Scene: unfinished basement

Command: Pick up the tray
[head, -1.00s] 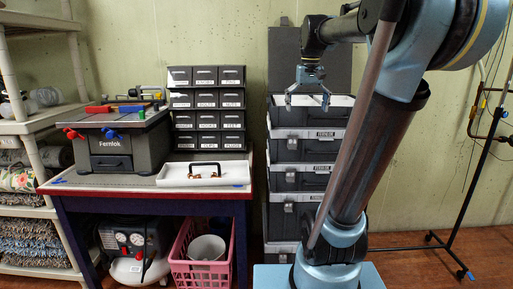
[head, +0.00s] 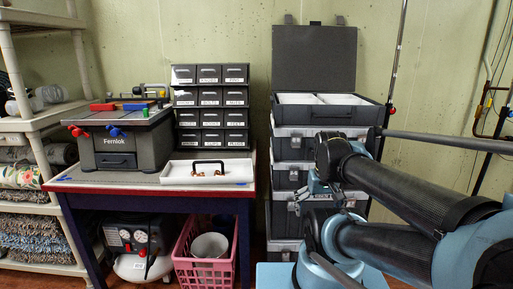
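A white shallow tray (head: 178,181) with a black handle (head: 208,162) sits on the right part of the workbench top. A few small copper-coloured pieces lie in it. My gripper (head: 318,188) is low in front of the stacked tool cases, to the right of the tray and apart from it. Only a light blue part of it shows beside my dark wrist joint. Its fingers are mostly hidden or too small to make out, and I see nothing held.
The workbench (head: 120,181) also bears a grey Fernlok machine (head: 122,150) and a labelled drawer cabinet (head: 211,105). The top tool case (head: 328,113) stands open. A pink basket (head: 206,273) and a compressor (head: 135,240) are under the bench. Shelves stand at left.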

